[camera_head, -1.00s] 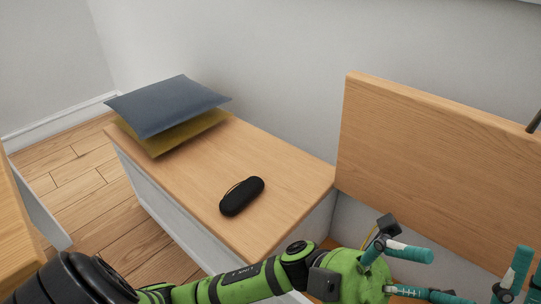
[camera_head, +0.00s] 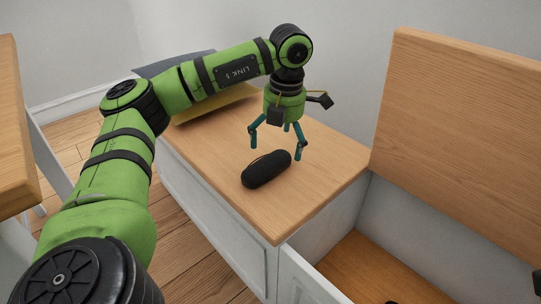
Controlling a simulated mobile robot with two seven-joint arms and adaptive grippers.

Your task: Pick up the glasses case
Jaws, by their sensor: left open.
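The black glasses case (camera_head: 266,170) lies on the wooden top of a low white cabinet (camera_head: 313,193). It is an elongated, rounded case lying at a slant. My left gripper (camera_head: 277,150) points down above and just behind the case, with its teal fingers spread apart and nothing between them. The fingertips appear close to the case's far side; whether they touch it I cannot tell. My right gripper is not clearly in view.
A blue-grey cushion (camera_head: 167,67) and an olive cushion (camera_head: 205,107) lie at the cabinet's far end, partly behind my left arm. An upright wooden panel (camera_head: 462,140) stands at right above an open compartment (camera_head: 372,268). A wooden surface (camera_head: 12,130) is at left.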

